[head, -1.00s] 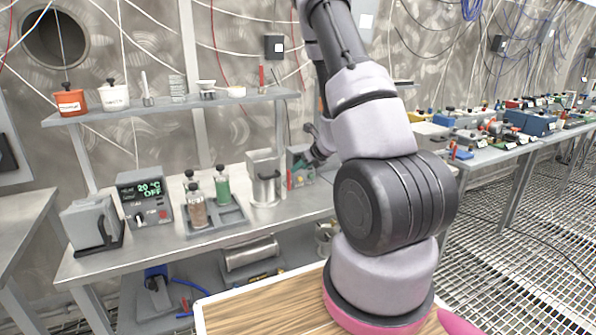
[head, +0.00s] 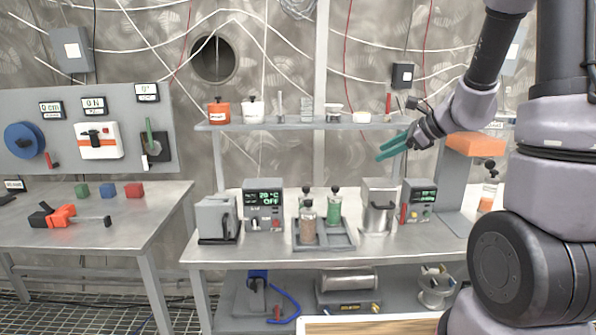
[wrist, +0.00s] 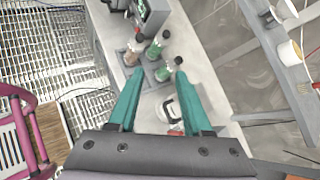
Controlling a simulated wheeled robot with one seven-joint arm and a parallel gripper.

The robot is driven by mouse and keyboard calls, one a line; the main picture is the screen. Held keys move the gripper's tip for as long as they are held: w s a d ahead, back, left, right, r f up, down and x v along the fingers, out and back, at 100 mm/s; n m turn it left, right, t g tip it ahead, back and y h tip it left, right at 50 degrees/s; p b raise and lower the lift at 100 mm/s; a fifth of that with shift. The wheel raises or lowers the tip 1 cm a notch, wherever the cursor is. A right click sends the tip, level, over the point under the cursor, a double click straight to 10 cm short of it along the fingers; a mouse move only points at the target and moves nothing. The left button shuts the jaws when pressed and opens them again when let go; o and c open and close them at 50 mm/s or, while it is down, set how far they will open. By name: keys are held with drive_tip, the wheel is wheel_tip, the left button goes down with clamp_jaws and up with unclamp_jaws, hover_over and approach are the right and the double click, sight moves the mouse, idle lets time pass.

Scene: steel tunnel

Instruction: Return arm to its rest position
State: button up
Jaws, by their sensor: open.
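My arm stands at the right of the head view. My gripper (head: 393,147) hangs in the air over the right part of the middle bench (head: 240,254), in front of the shelf. Its two teal fingers point left and are spread apart with nothing between them. In the wrist view my gripper (wrist: 153,77) shows open fingers above the bench, with the jars and the metal pot (wrist: 170,108) below. Nothing touches the fingers.
The bench holds a grey box (head: 216,218), a heater (head: 264,206), a jar tray (head: 340,240), a metal pot (head: 379,208) and a device (head: 418,203). A shelf (head: 290,125) carries small containers. A side table (head: 120,190) with cubes stands left.

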drive_tip(key=s+a+r+n+g, duration=0.2)
drive_tip(key=s+a+r+n, duration=0.2)
drive_tip(key=s+r+n, duration=0.75)
drive_tip(key=s+d+r+n+t+h, duration=0.1)
drive_tip(key=s+d+n+h, duration=0.3)
drive_tip(key=s, duration=0.6)
drive_tip(key=shift+s+d+r+n+t+h, duration=0.15)
drive_tip(key=shift+s+r+n+t+h, duration=0.2)
drive_tip(key=shift+r+n+h, duration=0.55)
drive_tip(key=shift+w+f, duration=0.1)
drive_tip(key=shift+f, duration=0.1)
